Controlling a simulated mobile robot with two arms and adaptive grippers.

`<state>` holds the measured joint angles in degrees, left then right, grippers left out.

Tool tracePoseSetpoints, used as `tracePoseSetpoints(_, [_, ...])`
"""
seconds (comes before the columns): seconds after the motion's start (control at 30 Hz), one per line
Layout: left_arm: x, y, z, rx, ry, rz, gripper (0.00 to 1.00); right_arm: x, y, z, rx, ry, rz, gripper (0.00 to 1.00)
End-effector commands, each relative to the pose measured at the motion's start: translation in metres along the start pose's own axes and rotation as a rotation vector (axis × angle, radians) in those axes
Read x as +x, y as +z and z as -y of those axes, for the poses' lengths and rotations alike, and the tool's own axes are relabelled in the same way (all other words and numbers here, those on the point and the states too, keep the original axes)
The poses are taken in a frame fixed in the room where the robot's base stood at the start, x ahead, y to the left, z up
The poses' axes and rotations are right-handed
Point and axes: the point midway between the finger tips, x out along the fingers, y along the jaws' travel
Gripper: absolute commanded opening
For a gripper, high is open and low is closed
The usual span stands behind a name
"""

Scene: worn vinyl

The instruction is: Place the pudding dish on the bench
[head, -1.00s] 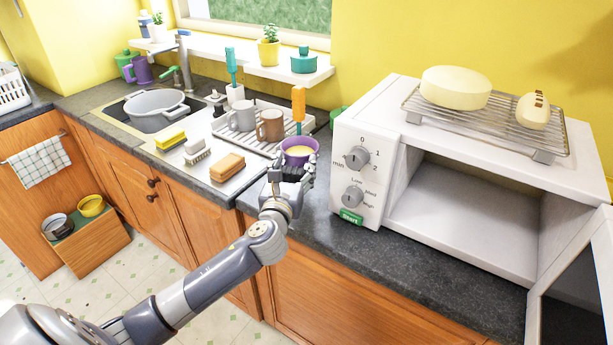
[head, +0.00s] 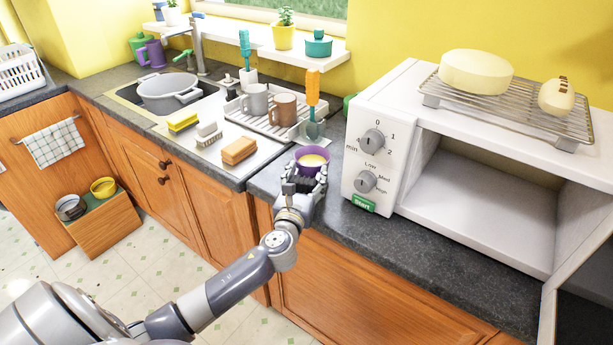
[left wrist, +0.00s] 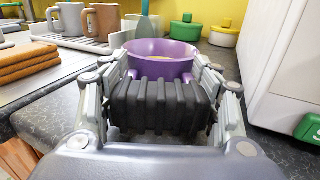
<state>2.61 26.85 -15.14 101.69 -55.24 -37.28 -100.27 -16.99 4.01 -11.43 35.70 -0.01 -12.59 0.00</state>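The pudding dish (head: 313,161) is a purple bowl with pale yellow pudding, upright at the dark speckled counter, the bench (head: 400,254), left of the white oven. My left gripper (head: 304,180) is at its near side, shut on it. In the left wrist view the dish (left wrist: 160,57) sits between the grey finger links, behind black ribbed pads (left wrist: 160,106). The pads hide its lower front, so I cannot tell whether its base touches the counter. My right gripper is not in view.
The white oven (head: 372,205) stands right, its door open, with a wire rack (head: 500,107) on top. A dish rack (head: 262,123) with mugs and an orange-handled tool (head: 313,92) is behind the dish. A sponge (head: 238,150) lies left. Counter in front of the oven is clear.

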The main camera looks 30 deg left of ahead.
Motion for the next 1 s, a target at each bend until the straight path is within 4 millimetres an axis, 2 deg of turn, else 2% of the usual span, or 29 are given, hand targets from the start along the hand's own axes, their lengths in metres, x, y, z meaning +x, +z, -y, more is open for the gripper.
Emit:
tracePoseSetpoints(0.03, [0.0,-0.001,0.0,0.0,0.0,-0.001,0.66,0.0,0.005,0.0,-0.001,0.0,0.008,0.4])
tracePoseSetpoints(0.1, [0.0,-0.001,0.0,0.0,0.0,-0.001,0.77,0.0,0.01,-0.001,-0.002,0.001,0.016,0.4])
tracePoseSetpoints(0.3, [0.0,-0.001,0.0,0.0,0.0,-0.001,0.77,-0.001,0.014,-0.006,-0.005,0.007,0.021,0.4])
tracePoseSetpoints(0.53, [-0.002,0.003,0.0,0.0,-0.001,-0.002,0.77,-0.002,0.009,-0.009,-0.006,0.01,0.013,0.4])
tracePoseSetpoints(0.67, [-0.018,0.001,0.001,0.001,-0.002,-0.002,0.77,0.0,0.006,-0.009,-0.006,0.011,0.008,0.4])
tracePoseSetpoints(1.0, [-0.085,0.0,0.001,0.0,-0.002,-0.004,0.77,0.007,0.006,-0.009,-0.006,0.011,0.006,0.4])
